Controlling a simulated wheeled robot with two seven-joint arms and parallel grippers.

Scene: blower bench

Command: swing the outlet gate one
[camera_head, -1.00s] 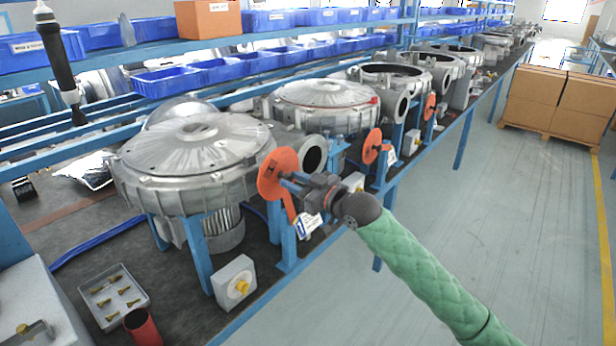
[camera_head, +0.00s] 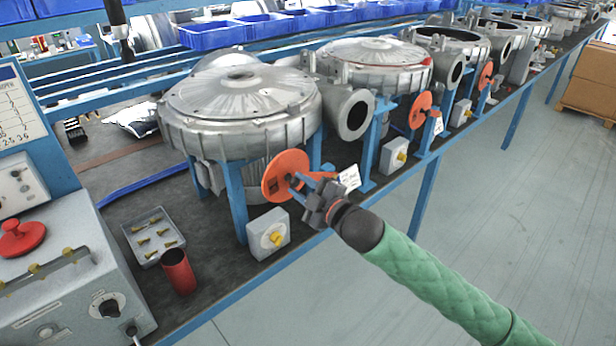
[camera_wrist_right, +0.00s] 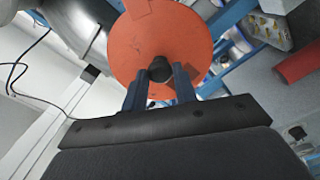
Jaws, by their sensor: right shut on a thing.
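The first outlet gate is an orange disc (camera_head: 272,182) with a black knob on its face. The disc stands to the left of and below the open outlet (camera_head: 356,116) of the nearest blower (camera_head: 240,105), so the round mouth is uncovered. Its orange arm reaches nearly level from the disc toward the post on the right, by a white tag (camera_head: 349,179). My right gripper (camera_head: 296,184) is shut on the black knob. The right wrist view shows both fingers (camera_wrist_right: 160,82) around the knob (camera_wrist_right: 159,68) in front of the disc. My left gripper is not in view.
A grey box with a yellow knob (camera_head: 268,235) stands just below the disc. A parts tray (camera_head: 133,229), a red cup (camera_head: 178,272) and a control box (camera_head: 70,300) are at the left. More blowers with orange gates (camera_head: 420,110) line the bench.

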